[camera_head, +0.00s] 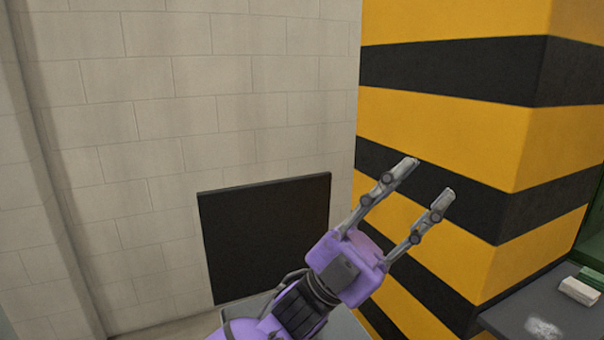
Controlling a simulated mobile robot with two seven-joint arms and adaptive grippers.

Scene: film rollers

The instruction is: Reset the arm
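My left gripper (427,180) is raised in the middle of the head view, with its purple arm coming up from the bottom. Its two grey fingers are spread wide apart and point up and to the right. Nothing is between them. It appears in front of the striped pillar and touches nothing that I can see. My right gripper is not in the head view.
A yellow and black striped pillar (440,115) stands at the right. A pale block wall (200,110) with a dark panel (265,235) is at the left. A dark grey surface (520,305) at the lower right holds a small whitish block (580,291).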

